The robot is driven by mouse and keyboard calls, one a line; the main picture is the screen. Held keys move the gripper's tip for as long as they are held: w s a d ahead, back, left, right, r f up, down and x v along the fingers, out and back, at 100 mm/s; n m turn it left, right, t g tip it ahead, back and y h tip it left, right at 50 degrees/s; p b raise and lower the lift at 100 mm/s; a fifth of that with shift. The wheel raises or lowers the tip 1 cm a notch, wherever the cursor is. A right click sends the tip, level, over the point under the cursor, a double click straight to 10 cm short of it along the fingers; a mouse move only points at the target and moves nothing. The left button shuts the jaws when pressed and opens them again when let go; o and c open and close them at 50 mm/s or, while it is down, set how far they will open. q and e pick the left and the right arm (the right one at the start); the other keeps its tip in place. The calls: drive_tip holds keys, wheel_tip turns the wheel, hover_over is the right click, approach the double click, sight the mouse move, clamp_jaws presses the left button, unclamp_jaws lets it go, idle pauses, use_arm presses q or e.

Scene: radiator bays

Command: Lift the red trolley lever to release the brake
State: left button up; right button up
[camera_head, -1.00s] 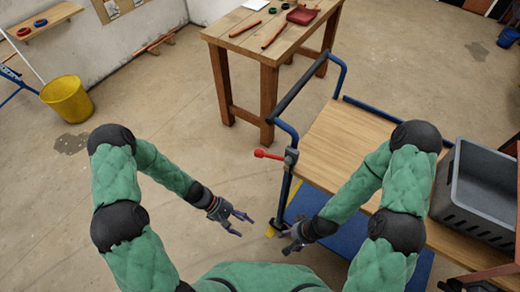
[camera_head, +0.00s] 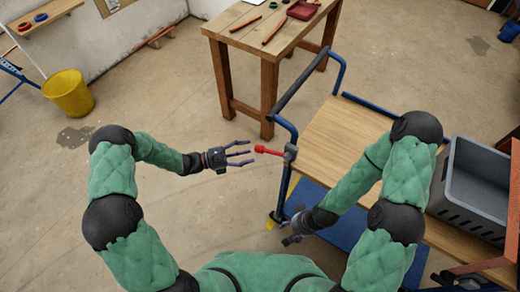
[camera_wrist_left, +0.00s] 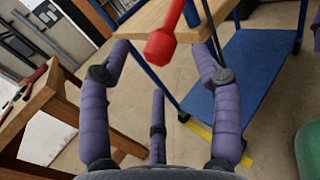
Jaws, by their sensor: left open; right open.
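The red lever (camera_head: 267,150) sticks out to the left from a grey mount (camera_head: 290,152) on the blue frame of the trolley (camera_head: 350,135). My left gripper (camera_head: 248,154) is open, its fingers pointing at the lever's rounded knob from the left, with a small gap between. In the left wrist view the red lever (camera_wrist_left: 162,44) hangs ahead of and between the spread purple fingers (camera_wrist_left: 160,95), not touching them as far as I can tell. My right gripper (camera_head: 288,234) is open and empty over the trolley's lower blue deck (camera_head: 338,222), near its left edge.
A grey crate (camera_head: 452,206) stands on the trolley's right part. A wooden workbench (camera_head: 232,38) with tools stands behind the trolley. A yellow bucket (camera_head: 68,92) stands at the far left. The floor left of the trolley is clear.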

sight(260, 149)
use_arm(q)
drive_tip(key=x, duration=0.5)
drive_tip(key=shift+d+b, duration=0.3)
drive_tip(key=shift+b, duration=0.05)
drive_tip(key=shift+w, duration=0.1)
clamp_jaws()
